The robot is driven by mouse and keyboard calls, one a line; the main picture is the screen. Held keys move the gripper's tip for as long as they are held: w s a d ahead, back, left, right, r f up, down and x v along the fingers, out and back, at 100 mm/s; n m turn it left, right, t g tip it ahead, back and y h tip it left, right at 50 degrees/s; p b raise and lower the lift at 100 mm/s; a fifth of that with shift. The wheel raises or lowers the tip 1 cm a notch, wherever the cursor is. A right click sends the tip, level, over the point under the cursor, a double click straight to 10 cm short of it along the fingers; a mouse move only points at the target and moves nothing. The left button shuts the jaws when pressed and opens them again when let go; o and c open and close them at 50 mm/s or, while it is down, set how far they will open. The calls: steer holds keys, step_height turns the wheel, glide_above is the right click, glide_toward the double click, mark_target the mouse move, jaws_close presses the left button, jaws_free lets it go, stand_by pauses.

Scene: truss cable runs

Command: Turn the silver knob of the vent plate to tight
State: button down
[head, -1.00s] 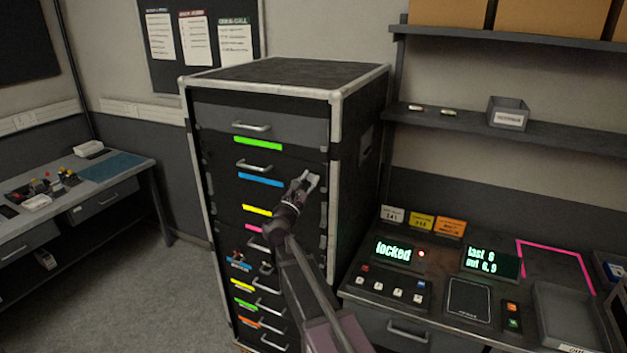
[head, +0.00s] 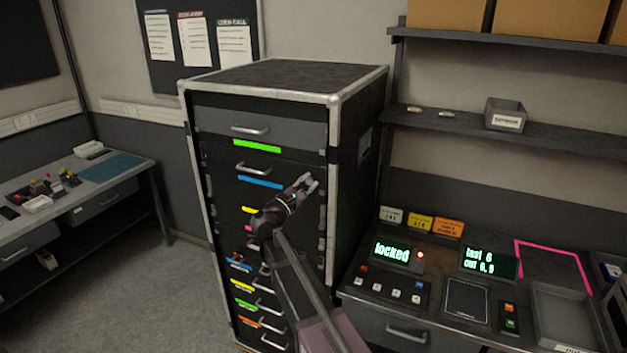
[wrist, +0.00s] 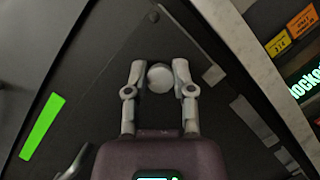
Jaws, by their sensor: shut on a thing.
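The silver knob (wrist: 160,79) is a round, pale metal disc on a dark plate, which I take for the vent plate (wrist: 105,85), in the wrist view. My gripper (wrist: 160,71) has one finger on each side of the knob and is shut on it. No pointer or tight mark on the knob is readable. In the head view my gripper (head: 307,182) is at the right side of the black rack's front (head: 285,150). The knob is too small or hidden to make out there.
The rack has several drawers with silver handles (head: 252,131) and coloured strips. A console (head: 395,255) with a display reading "locked" stands right of it. A shelf (head: 560,138) hangs above the console. A workbench (head: 110,170) stands at the left, with clear floor between.

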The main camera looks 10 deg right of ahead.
steer(key=m+g+p, duration=0.1)
steer(key=m, duration=0.2)
steer(key=m+g+p, duration=0.2)
steer(key=m, duration=0.2)
steer(key=shift+a+r+y, duration=0.15)
steer(key=shift+y, duration=0.15)
steer(key=m+y+p, duration=0.1)
steer(key=m+p, duration=0.1)
steer(key=m, duration=0.1)
steer(key=shift+m+g, duration=0.3)
steer(key=shift+m, duration=0.1)
steer(key=shift+m+y+p, duration=0.5)
steer(key=shift+m+p, duration=0.35)
steer(key=shift+m, duration=0.15)
steer(key=shift+f, duration=0.2)
steer(key=shift+c, duration=2.3)
jaws_free()
